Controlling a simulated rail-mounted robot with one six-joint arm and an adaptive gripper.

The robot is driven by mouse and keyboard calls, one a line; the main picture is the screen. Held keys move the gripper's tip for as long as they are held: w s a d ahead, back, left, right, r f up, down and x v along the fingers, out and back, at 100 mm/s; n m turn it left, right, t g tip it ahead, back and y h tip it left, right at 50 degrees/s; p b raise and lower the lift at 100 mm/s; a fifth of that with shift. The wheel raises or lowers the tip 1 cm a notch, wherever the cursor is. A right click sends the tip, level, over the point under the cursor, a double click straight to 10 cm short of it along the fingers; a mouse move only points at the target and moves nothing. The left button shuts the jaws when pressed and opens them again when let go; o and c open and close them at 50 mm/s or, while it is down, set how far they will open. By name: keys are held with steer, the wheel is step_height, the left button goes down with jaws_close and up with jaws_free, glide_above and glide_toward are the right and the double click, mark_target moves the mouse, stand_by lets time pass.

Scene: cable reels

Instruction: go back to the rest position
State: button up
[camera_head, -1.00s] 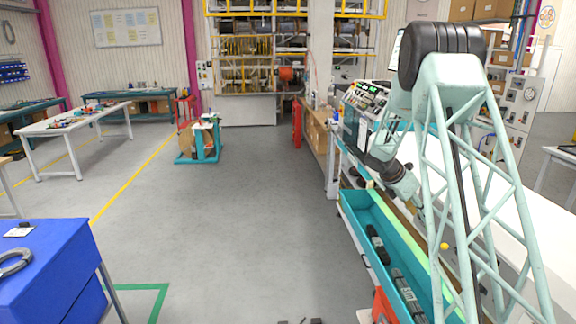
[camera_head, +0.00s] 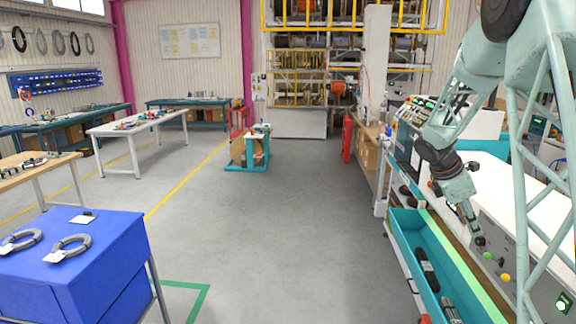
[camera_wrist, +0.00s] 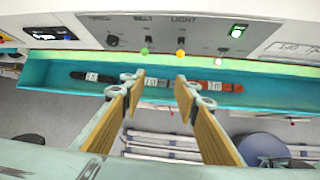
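My gripper (camera_head: 477,238) is at the right in the head view, hanging at the end of my arm over the bench, beside the teal trough (camera_head: 398,232). In the wrist view my gripper (camera_wrist: 160,78) has its two wooden-faced fingers apart, with nothing held between them. Beyond the fingertips lies the teal trough (camera_wrist: 50,69), holding a dark labelled piece (camera_wrist: 92,77), a grey piece (camera_wrist: 156,82) between the fingers in the picture, and a red-orange piece (camera_wrist: 220,87). My gripper appears clear of them.
A grey control panel (camera_wrist: 209,39) with knobs, a green button (camera_wrist: 145,51) and a yellow button (camera_wrist: 180,53) stands beyond the trough. A blue cabinet (camera_head: 105,238) with cable coils stands at left. A teal cart (camera_head: 249,160) stands mid-floor. The grey floor (camera_head: 285,240) between is clear.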

steer(key=s+a+r+m+y+b, duration=0.1)
steer(key=s+a+r+m+b, duration=0.2)
steer(key=s+a, duration=0.4)
steer(key=s+a+r+m+t+y, duration=0.1)
steer(key=s+a+r+m, duration=0.1)
steer(key=s+a+r, duration=0.4)
steer(key=s+a+r+m+y+b, duration=0.1)
steer(key=s+a+r+m+b, duration=0.15)
steer(key=s+a, duration=0.55)
steer(key=s+a+f+m+y+b, duration=0.1)
steer(key=s+a+m, duration=0.1)
steer(key=s+a, duration=0.4)
steer(key=s+a+f+m+t+y+b, duration=0.1)
steer(key=s+a, duration=0.5)
steer(key=s, duration=0.7)
steer(key=s+a+f+m+t+y+b, duration=0.1)
steer(key=s+a+f+m+y+b, duration=0.1)
steer(key=s+a+m, duration=0.3)
steer(key=s+a+f, duration=0.1)
steer(key=s+a, duration=0.1)
steer(key=s, duration=0.2)
steer(key=shift+s+f+b, duration=0.2)
steer(key=shift+s+b, duration=0.05)
steer(key=shift+b, duration=0.1)
steer(key=shift+a+m, duration=0.1)
steer(key=shift+m, duration=0.15)
